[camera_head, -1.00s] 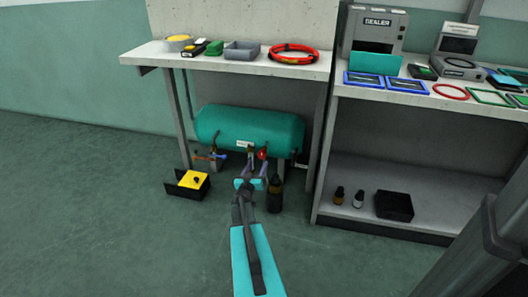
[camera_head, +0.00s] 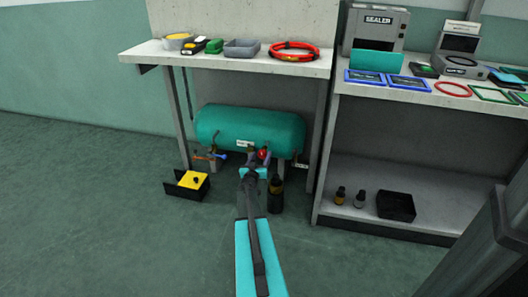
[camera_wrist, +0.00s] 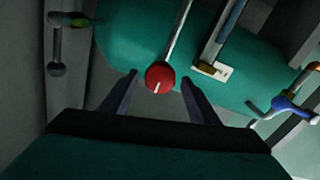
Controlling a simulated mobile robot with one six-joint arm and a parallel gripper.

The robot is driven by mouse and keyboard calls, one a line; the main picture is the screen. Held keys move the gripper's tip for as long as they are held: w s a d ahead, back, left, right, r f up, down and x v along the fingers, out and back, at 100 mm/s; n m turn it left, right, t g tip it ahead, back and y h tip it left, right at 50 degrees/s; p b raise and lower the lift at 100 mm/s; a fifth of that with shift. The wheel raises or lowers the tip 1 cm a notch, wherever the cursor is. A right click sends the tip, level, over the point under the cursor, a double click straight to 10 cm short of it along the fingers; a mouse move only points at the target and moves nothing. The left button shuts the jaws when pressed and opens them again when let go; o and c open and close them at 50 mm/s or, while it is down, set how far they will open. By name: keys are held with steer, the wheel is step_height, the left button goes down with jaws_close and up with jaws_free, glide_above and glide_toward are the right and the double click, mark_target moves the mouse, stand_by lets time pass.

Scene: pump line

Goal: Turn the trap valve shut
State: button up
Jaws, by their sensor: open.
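A teal tank (camera_head: 235,125) lies under the left bench with valves along its lower front. A round red knob (camera_head: 263,154) with a white mark sits there, and it also shows in the wrist view (camera_wrist: 159,77). My gripper (camera_wrist: 160,79) is open, with one finger on each side of the red knob in that view; I see no contact. In the head view my arm hides part of the valves beside the knob. A blue-handled valve (camera_wrist: 288,106) is off to the right in the wrist view. I cannot read which valve is the trap valve.
A dark bottle (camera_head: 276,195) stands on the floor just right of my arm. A yellow-and-black box (camera_head: 188,184) is on the floor to the left. A bench leg (camera_head: 181,120) stands left of the tank. Open floor lies in front.

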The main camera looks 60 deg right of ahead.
mark_target(264, 148)
steer(key=shift+b+x, duration=0.9)
steer(key=shift+x, duration=2.25)
steer(key=c, duration=1)
